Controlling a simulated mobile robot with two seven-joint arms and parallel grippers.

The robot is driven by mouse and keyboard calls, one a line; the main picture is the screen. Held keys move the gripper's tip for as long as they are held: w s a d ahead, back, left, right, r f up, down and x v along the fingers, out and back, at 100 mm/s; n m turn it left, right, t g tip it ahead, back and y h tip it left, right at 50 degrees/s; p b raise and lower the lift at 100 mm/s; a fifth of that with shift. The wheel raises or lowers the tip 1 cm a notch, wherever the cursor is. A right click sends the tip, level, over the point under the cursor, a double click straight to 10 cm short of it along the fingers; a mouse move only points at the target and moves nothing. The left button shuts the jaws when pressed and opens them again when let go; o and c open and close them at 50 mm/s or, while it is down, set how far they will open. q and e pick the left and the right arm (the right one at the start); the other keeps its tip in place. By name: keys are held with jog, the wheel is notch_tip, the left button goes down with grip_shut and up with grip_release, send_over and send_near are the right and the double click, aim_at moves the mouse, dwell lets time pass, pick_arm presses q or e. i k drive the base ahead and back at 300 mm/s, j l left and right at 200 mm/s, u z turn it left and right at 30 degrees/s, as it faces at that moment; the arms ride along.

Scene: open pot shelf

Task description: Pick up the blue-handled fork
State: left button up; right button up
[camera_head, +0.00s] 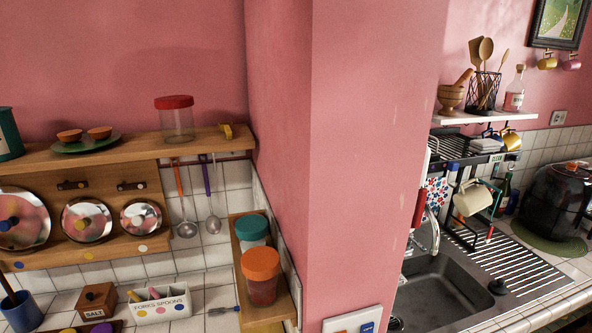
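A small utensil with a blue handle (220,311) lies flat on the white tiled counter in the camera_head view, low in the picture. It is to the right of the white cutlery box (161,304) lettered FORKS SPOONS and left of a small wooden shelf. It looks like the blue-handled fork, but its tines are too small to make out. Neither of my grippers is in view.
A small wooden shelf (284,308) bears an orange-lidded jar (261,276) and a teal-lidded jar (251,232). A salt box (97,301) stands left of the cutlery box. A ladle (187,229) hangs above. A pink wall column (375,150) separates the sink (440,290) area.

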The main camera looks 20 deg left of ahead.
aim_at(221, 311)
jog(key=u, duration=1.15)
